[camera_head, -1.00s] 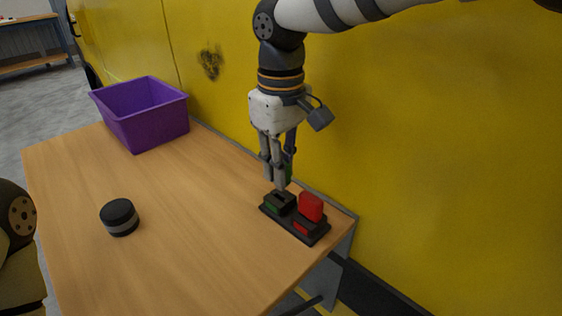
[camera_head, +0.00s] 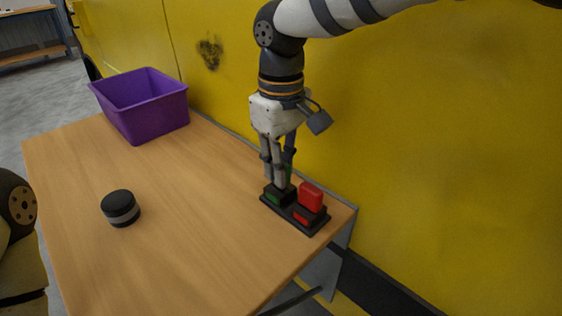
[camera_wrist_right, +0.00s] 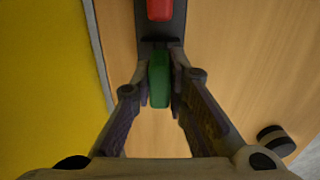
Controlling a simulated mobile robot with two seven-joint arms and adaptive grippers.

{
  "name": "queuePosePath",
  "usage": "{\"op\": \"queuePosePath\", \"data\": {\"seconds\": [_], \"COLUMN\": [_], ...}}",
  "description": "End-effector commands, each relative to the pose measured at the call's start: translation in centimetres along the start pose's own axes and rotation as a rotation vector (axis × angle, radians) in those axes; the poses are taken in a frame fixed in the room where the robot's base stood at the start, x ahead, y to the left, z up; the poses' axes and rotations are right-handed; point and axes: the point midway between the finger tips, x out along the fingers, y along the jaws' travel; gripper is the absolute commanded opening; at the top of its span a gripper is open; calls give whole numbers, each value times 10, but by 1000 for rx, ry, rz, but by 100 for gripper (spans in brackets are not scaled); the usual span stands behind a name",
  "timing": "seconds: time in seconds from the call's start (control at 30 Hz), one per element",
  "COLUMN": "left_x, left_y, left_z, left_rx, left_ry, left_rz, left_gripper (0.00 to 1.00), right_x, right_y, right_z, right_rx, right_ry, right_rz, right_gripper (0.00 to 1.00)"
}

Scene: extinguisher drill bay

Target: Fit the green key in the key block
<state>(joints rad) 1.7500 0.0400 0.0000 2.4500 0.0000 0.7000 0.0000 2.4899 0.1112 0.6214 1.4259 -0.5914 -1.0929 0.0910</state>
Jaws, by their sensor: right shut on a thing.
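The black key block (camera_head: 312,226) lies at the table's right end, with a green-marked side and a red-marked side. A red key (camera_head: 311,196) stands upright in its red side and shows at the top of the right wrist view (camera_wrist_right: 160,9). My right gripper (camera_head: 279,184) points down right over the green side, its fingertips close to the block's top. It is shut on the green key (camera_wrist_right: 159,80), which is mostly hidden by the fingers in the head view. The key's lower end is hidden, so I cannot tell how deep it sits. My left gripper is out of view.
A purple bin (camera_head: 150,117) stands at the table's back left. A black and grey round puck (camera_head: 120,208) sits on the left part of the wooden table (camera_head: 190,210). A yellow wall (camera_head: 440,150) rises close behind the block. The table's middle is clear.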

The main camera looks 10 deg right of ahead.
Motion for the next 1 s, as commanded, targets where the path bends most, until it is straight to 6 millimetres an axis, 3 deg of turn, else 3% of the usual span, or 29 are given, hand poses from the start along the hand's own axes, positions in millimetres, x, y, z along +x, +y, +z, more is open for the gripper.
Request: {"op": "queuePosePath", "data": {"seconds": [0.83,0.87,0.9,0.93,1.0], "left_x": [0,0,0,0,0], "left_y": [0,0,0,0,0], "left_z": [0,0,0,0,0], "left_rx": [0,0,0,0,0], "left_ry": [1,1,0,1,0], "left_rz": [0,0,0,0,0], "left_gripper": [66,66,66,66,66], "right_x": [13,13,13,13,13], "right_y": [0,0,0,0,0], "right_z": [0,0,0,0,0], "right_rx": [0,0,0,0,0], "right_ry": [0,0,0,0,0], "right_rz": [0,0,0,0,0], "right_gripper": [0,21,30,37,38]}}
